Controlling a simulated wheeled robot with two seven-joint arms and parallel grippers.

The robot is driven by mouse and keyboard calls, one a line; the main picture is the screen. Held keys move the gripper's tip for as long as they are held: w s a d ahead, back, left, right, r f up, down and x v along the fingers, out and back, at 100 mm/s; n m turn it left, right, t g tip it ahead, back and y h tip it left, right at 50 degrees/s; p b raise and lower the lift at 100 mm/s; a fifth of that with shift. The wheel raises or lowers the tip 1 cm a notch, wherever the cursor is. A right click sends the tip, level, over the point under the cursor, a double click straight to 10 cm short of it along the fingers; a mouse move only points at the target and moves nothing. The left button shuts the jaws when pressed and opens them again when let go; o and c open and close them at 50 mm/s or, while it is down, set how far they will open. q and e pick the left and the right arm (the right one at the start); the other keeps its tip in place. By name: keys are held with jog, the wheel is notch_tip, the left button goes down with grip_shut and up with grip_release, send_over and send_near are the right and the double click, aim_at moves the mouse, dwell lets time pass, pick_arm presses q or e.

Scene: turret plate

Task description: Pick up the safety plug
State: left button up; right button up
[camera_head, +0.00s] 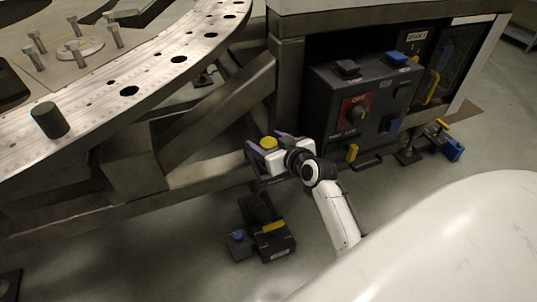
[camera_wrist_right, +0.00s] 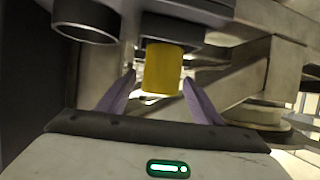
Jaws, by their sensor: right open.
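The safety plug seems to be the yellow cylinder (camera_wrist_right: 163,68), which hangs below a dark round collar in the right wrist view. In the head view a yellow cap (camera_head: 268,143) shows at my right gripper, beside the turret frame. My right gripper (camera_head: 263,138) is open, with its purple fingers spread. In the right wrist view the fingers of the right gripper (camera_wrist_right: 158,80) stand to the left and right of the yellow cylinder, with gaps on both sides. Whether the cylinder is fully between the fingertips in depth, I cannot tell. My left gripper is not in view.
The curved metal turret plate (camera_head: 150,80) with holes and a dark cylinder (camera_head: 50,119) is at left. A dark control box (camera_head: 345,105) with a red panel stands right of my gripper. A dark block with a yellow part (camera_head: 272,240) is below, near the floor.

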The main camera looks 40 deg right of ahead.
jog(key=shift+x, duration=1.2)
jog(key=c, duration=1.2)
